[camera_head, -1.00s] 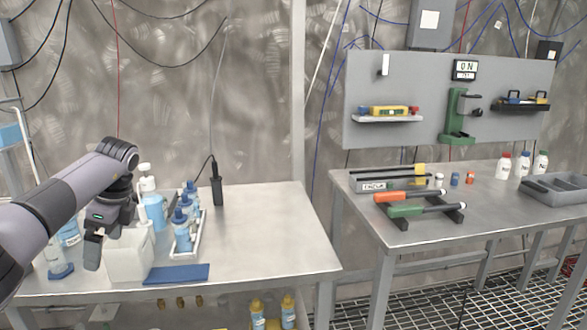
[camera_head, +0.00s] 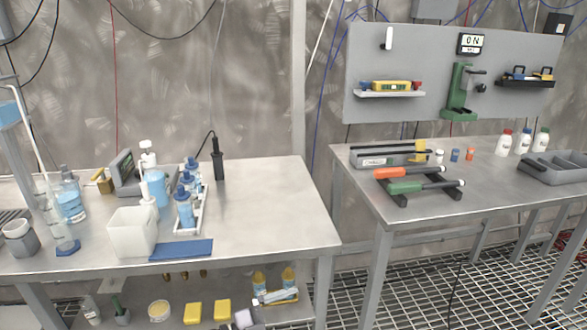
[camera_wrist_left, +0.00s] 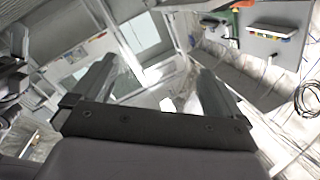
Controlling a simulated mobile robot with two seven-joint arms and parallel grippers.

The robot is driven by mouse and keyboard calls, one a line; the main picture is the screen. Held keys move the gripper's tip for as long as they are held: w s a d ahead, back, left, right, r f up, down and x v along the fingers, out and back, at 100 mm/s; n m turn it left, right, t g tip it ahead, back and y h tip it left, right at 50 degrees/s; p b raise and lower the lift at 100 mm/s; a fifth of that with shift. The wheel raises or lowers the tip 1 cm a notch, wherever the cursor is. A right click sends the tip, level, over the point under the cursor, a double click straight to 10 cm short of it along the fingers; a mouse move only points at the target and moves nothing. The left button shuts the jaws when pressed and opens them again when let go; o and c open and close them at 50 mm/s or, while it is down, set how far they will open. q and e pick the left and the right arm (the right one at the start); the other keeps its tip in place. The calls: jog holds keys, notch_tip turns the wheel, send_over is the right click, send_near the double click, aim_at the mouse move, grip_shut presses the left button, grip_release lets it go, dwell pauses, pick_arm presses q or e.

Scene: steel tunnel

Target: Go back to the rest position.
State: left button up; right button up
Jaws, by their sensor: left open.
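My left gripper (camera_wrist_left: 150,88) shows in the left wrist view with its two fingers spread apart and nothing between them. The wrist view is tilted, with the benches and the grey tool board (camera_wrist_left: 275,40) beyond the fingers. Neither of my arms shows in the head view.
The left bench (camera_head: 285,215) holds a white box (camera_head: 130,232), a blue mat (camera_head: 181,250), a rack of blue-capped bottles (camera_head: 187,200) and glassware. Its right part is bare.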

pick_arm(q)
jog(key=s+a+f+n+t+y+p, duration=0.1)
jog(key=s+a+f+n+y, duration=0.4)
jog(key=s+a, duration=0.5)
jog(key=s+a+f+n+t+y+p, duration=0.1)
jog(key=s+a+f+n+t+y, duration=0.1)
jog(key=s+a+f+n+y, duration=0.3)
jog(key=s+a+n+y, duration=0.3)
jog(key=s+a+n, duration=0.2)
jog(key=n, duration=0.2)
jog(key=shift+f+n+y, duration=0.3)
jog(key=shift+f+y, duration=0.1)
